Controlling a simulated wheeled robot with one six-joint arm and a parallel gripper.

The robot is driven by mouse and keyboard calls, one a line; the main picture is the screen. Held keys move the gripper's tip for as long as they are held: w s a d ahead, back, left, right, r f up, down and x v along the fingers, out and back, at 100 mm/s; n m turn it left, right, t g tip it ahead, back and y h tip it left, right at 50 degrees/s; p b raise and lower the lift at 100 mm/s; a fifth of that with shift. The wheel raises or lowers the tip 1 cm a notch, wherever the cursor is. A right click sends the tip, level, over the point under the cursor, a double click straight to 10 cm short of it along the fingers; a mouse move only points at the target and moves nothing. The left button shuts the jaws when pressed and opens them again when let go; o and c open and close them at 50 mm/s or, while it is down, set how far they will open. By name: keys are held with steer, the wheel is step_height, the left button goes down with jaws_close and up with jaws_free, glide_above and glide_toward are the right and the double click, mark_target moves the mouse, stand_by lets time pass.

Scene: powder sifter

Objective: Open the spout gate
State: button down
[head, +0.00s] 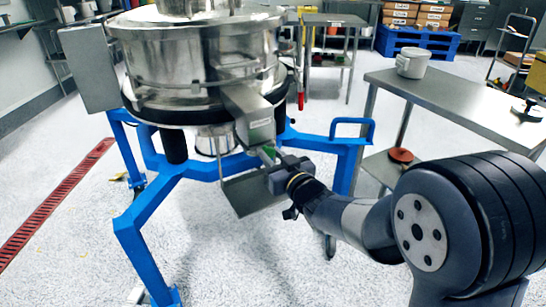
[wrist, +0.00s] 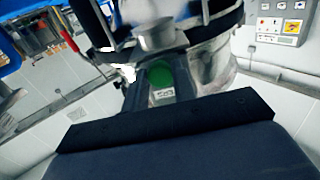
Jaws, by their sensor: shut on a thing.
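The steel powder sifter (head: 195,55) stands on a blue frame at the left of the head view. Its boxy outlet spout (head: 250,112) slopes down toward me. A small green handle (head: 267,151) shows at the spout's lower end, and its round green end (wrist: 161,75) shows in the wrist view. My gripper (head: 271,160) is at the spout's lower end, shut on the green handle. The fingertips are mostly hidden, and the wrist view shows mainly my dark gripper body. I cannot make out how far the gate behind the handle stands open.
A grey tray-like panel (head: 250,192) is just below my gripper. The blue frame (head: 150,232) has legs and a raised bar near my arm. A steel table (head: 455,98) with a white tub (head: 412,62) stands at right. The floor in front is clear.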

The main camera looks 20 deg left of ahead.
steer(key=b+v, duration=0.1)
steer(key=v, duration=0.4)
steer(key=shift+s, duration=0.1)
steer(key=c, duration=1.1)
jaws_free()
steer(key=shift+c, duration=0.2)
steer(key=shift+d, duration=0.1)
steer(key=p+v, duration=0.1)
steer(key=v, duration=0.9)
steer(key=shift+s+d+p, duration=0.2)
steer(key=shift+s+p, duration=0.15)
steer(key=shift+b+x, duration=0.75)
steer(key=shift+x, duration=5.3)
